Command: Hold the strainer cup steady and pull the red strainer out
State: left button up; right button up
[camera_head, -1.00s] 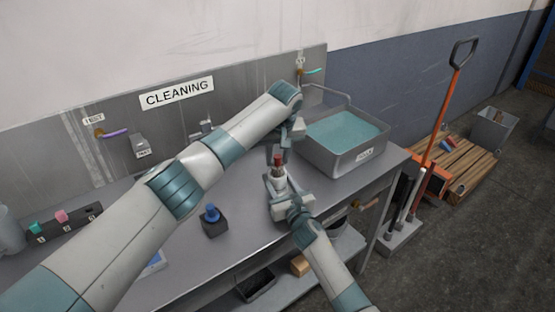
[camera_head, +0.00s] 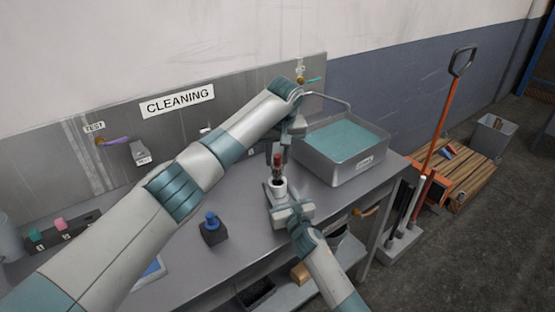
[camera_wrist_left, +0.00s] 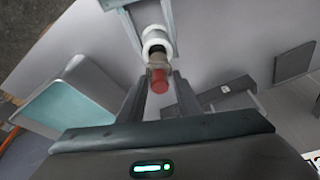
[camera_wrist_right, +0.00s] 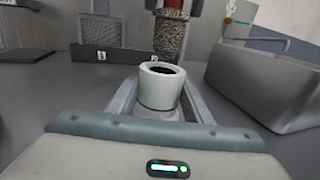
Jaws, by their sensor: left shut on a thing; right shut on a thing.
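The red strainer (camera_head: 278,160) has a red top and a dark mesh body. My left gripper (camera_wrist_left: 160,76) is shut on its red top from above. The white strainer cup (camera_head: 279,187) stands upright, low over the table, between the fingers of my right gripper (camera_wrist_right: 157,100), which is shut on it. In the right wrist view the mesh (camera_wrist_right: 170,38) shows above the cup (camera_wrist_right: 160,86), whose dark opening is visible. The strainer's lower end appears clear of the rim, just above it or slightly behind. The left fingers are partly hidden in the head view.
A metal basin of teal water (camera_head: 372,165) stands right of the cup on the grey table (camera_head: 240,215). A black block with a blue knob (camera_head: 212,228) stands left of the cup. A dark rack with coloured pieces (camera_head: 62,230) sits at the far left.

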pick_arm(q)
jog(key=shift+r, duration=0.7)
pick_arm(e)
jog(key=o, duration=1.2)
jog(key=shift+o, duration=0.2)
jog(key=v, duration=1.2)
jog(key=shift+f, duration=0.15)
